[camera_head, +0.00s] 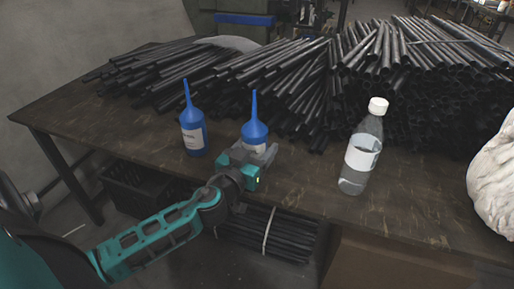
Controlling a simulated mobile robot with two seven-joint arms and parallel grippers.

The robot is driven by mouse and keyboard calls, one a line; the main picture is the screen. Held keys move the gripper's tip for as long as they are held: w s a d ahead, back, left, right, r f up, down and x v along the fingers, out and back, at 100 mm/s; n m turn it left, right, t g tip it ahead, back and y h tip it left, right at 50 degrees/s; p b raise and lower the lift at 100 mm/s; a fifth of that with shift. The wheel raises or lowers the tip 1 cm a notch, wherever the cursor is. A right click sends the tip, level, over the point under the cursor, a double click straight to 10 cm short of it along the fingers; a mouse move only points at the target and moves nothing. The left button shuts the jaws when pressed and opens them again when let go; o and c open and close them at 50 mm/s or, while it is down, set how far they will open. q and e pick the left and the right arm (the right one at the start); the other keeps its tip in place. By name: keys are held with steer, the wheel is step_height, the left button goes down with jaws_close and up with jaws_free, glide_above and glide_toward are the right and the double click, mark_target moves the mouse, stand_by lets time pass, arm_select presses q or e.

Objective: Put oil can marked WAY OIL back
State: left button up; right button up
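Two blue oil cans with long thin spouts stand upright near the front of the wooden table. The left can (193,134) is in full view and has a white label. The right can (255,130) is partly hidden behind my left gripper (258,156), and only the top of its label shows. The writing on both labels is too small to read, so I cannot tell which is WAY OIL. My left gripper is right at the lower part of the right can. I cannot see whether its fingers are closed on it. My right gripper is not in view.
A clear bottle with a white cap (364,150) stands to the right on the table (310,180). Heaps of black rods (290,80) fill the back. A white lumpy bundle (496,180) is at the right edge. A dark crate (140,188) and bundled rods (270,236) are below.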

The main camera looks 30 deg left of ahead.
arm_select(q)
steer(key=o, duration=1.2)
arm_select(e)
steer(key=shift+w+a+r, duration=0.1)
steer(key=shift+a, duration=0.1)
arm_select(q)
steer(key=shift+s+r+p, duration=0.1)
steer(key=shift+r+p, duration=0.05)
steer(key=shift+p, duration=0.2)
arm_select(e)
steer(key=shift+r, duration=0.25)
arm_select(q)
steer(key=s, duration=0.4)
steer(key=s+d+b, duration=0.1)
steer(key=s, duration=0.3)
steer(key=s+b, duration=0.1)
steer(key=s, duration=0.2)
steer(key=shift+s+d, duration=0.15)
steer(key=shift+s, duration=0.25)
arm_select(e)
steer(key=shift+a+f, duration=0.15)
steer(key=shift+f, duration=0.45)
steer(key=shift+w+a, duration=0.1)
